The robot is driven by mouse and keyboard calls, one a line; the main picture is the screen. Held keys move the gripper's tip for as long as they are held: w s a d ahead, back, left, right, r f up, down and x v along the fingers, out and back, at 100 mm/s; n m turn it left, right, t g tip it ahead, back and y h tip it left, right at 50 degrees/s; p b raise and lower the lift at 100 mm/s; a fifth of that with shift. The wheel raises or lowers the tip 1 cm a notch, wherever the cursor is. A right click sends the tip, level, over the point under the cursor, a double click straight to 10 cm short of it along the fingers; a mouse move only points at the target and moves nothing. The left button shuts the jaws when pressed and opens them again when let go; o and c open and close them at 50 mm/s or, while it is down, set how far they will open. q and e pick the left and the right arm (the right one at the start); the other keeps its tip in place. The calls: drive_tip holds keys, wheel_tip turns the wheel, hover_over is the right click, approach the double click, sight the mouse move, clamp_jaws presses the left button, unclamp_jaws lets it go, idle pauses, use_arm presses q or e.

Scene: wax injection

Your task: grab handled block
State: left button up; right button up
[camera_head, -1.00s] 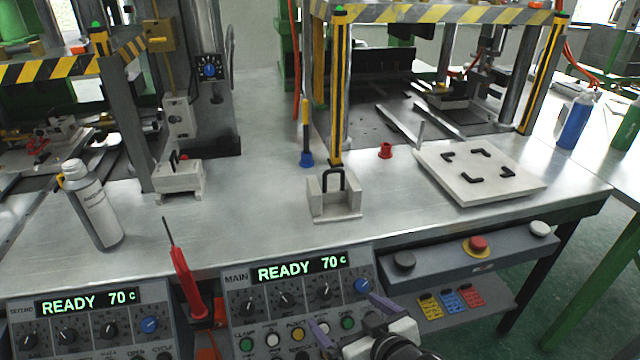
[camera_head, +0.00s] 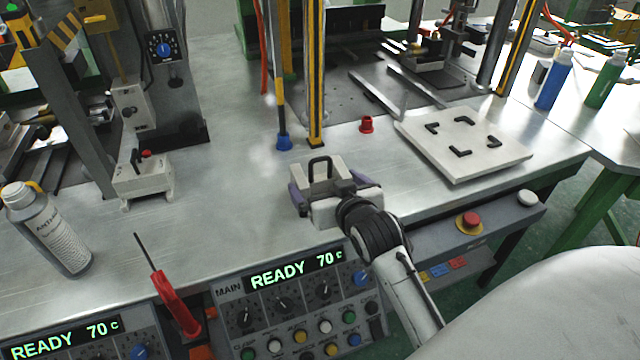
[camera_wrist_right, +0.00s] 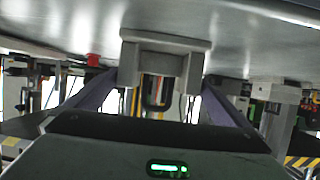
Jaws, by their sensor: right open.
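The handled block (camera_head: 323,168), a pale grey block with a black arched handle, stands on the metal table in the head view. My right gripper (camera_head: 322,190) is at its near side, with its purple fingers spread to either side of the block. The wrist and palm hide the block's lower near part. In the right wrist view the picture is upside down; the block (camera_wrist_right: 165,42) lies between the open fingers (camera_wrist_right: 158,85), with its dark handle pointing down in the picture. Contact cannot be told. My left gripper is out of view.
A white plate with black corner marks (camera_head: 465,145) and a red cap (camera_head: 366,124) lie to the right. A yellow-black post (camera_head: 315,85) rises just behind the block.

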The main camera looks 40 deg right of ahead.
sight(320, 179)
drive_tip(key=x, duration=0.4)
drive_tip(key=shift+w+d, duration=0.1)
drive_tip(key=c, duration=1.6)
drive_tip(key=shift+r, duration=0.3)
